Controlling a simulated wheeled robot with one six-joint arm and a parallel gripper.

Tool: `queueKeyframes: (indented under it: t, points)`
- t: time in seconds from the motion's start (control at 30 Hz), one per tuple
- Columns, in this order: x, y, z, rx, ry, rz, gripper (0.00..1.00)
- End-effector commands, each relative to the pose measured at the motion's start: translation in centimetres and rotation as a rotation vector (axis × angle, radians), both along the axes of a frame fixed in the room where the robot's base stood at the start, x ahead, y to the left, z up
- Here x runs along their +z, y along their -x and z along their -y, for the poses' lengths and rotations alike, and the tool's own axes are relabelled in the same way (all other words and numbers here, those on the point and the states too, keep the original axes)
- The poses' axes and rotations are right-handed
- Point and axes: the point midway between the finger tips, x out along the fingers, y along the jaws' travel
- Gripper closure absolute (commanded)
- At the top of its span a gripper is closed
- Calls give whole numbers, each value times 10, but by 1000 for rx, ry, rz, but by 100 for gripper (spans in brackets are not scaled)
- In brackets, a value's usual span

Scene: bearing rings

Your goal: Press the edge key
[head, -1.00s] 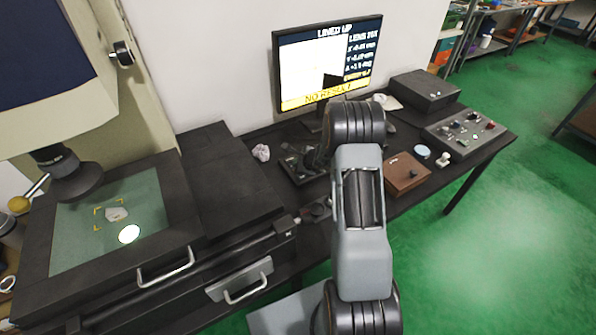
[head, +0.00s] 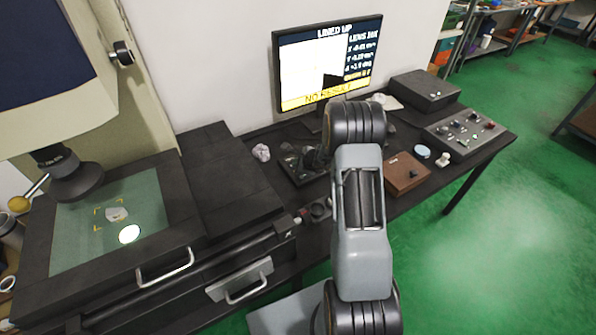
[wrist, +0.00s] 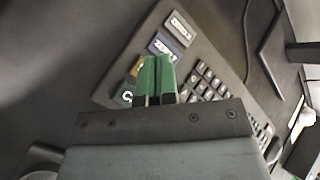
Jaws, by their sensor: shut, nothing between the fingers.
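The keypad (wrist: 214,92) lies under my gripper in the wrist view, with small dark number keys and a row of larger labelled keys. These include a grey key (wrist: 180,28), a blue-grey key (wrist: 165,48), a yellow key partly behind the fingers (wrist: 135,70) and a key with a white mark (wrist: 126,96). The labels are too small and turned to read surely, so I cannot tell which is the edge key. My gripper (wrist: 157,60) has its green fingertips shut together over the row, beside the blue-grey and yellow keys. Contact cannot be told. In the head view the keypad (head: 291,172) is partly hidden by my arm.
The monitor (head: 330,62) reads "LINED UP" and "NO RESULT". The measuring stage (head: 75,240) with a small pale part (head: 116,214) is at left. A brown box (head: 405,172) and a control box (head: 465,132) stand at right. A cable runs beside the keypad.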

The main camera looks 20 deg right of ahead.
Motion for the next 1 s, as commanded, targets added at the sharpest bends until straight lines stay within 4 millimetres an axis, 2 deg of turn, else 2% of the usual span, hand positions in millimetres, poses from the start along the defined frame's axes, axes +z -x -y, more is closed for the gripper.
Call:
queueKeyframes:
  t: [0.5,1.0]
  points:
    - [-10,0,0,0,0,0,100]
    - [-9,0,0,0,0,0,100]
